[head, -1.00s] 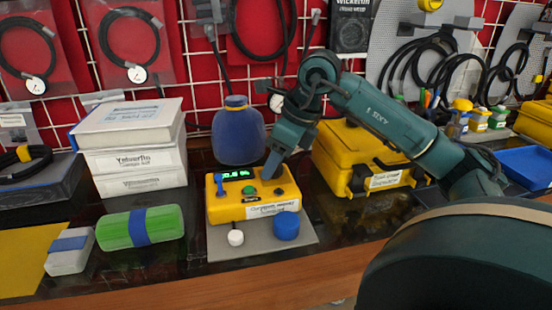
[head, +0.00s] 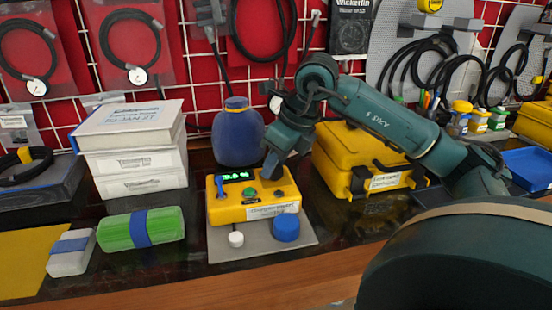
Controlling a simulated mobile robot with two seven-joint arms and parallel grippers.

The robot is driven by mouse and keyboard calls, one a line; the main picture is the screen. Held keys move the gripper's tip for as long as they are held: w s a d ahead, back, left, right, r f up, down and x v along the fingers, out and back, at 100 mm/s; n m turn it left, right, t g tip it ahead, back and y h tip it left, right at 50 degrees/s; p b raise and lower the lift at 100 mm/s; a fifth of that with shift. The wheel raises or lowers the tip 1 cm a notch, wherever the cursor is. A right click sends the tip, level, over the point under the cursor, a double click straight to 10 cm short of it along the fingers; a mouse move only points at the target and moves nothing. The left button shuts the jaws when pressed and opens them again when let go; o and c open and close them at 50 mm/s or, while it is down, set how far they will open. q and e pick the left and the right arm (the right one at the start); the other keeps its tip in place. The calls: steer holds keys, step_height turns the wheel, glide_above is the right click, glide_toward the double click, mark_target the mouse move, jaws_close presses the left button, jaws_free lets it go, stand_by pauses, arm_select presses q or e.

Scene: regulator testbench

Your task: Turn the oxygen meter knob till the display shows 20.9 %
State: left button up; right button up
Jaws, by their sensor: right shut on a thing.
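The yellow oxygen meter (head: 228,211) sits on a grey plate (head: 225,250) on the dark bench. Its small display (head: 236,177) shows green digits, too blurred to read for sure. A green button (head: 250,192) is on its top face, with a blue part at its left. My right gripper (head: 272,172) reaches down from the right onto the right end of the meter's top. It is shut on what seems to be the knob, which its fingers hide. My left gripper is not in view.
A blue bottle (head: 238,137) stands just behind the meter. A blue cap (head: 286,227) and a small white knob (head: 236,239) are at the plate's front. A yellow case (head: 335,160) is close on the right, stacked boxes (head: 135,160) and a green cylinder (head: 165,225) on the left.

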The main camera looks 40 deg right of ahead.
steer(key=shift+r+m+h, duration=0.15)
steer(key=shift+m+h, duration=0.15)
steer(key=shift+m, duration=0.6)
steer(key=shift+m+h+p, duration=0.3)
steer(key=shift+m+p, duration=0.2)
steer(key=shift+m, duration=0.2)
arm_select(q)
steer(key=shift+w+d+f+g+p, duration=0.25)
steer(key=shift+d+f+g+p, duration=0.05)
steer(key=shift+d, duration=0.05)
arm_select(e)
steer(key=shift+a+m+h, duration=0.1)
steer(key=shift+m+h, duration=0.3)
steer(key=shift+m, duration=0.8)
steer(key=o, duration=1)
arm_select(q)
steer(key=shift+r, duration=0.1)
